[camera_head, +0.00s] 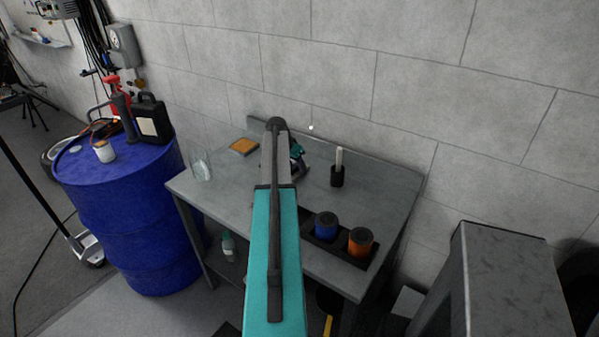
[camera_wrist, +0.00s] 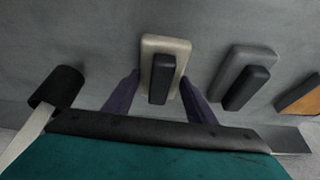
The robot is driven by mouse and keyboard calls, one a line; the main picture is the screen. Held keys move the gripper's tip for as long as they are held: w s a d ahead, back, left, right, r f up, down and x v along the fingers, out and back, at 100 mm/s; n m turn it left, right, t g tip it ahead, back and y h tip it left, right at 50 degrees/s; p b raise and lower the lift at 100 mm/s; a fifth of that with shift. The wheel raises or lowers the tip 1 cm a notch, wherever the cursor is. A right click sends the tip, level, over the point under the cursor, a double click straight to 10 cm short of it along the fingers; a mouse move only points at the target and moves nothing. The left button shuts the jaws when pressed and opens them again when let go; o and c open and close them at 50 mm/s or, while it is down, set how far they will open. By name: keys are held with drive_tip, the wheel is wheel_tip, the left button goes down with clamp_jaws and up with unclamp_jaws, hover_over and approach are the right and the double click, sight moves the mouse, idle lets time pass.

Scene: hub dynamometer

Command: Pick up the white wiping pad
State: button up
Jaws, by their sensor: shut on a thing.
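The white wiping pad (camera_wrist: 166,45) is an off-white block with a black handle along its middle. In the wrist view it sits between the two dark fingers of my gripper (camera_wrist: 161,80), which are shut on it from both sides. The pad appears at or close to the grey bench top (camera_wrist: 105,60); I cannot tell whether there is a gap beneath it. In the head view my arm hides the pad, and only part of my gripper (camera_head: 297,160) shows past the arm.
A grey pad with a dark handle (camera_wrist: 240,75) lies right of the white one, with an orange-brown square (camera_head: 243,146) beyond. A black holder (camera_head: 337,177) with a white stick stands nearby. Blue (camera_head: 326,227) and orange (camera_head: 361,243) containers are at the bench front. A wall rises behind.

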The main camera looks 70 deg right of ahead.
drive_tip(key=shift+r, duration=0.15)
drive_tip(key=shift+r+b, duration=0.7)
drive_tip(key=shift+r, duration=0.4)
drive_tip(key=a+b, duration=0.1)
drive_tip(key=a, duration=0.4)
drive_tip(key=a+r+b, duration=0.1)
drive_tip(key=a+b, duration=0.1)
drive_tip(key=a, duration=0.3)
drive_tip(key=a+r+b, duration=0.1)
drive_tip(key=a, duration=0.5)
drive_tip(key=shift+s+r, duration=0.1)
drive_tip(key=shift+r, duration=0.15)
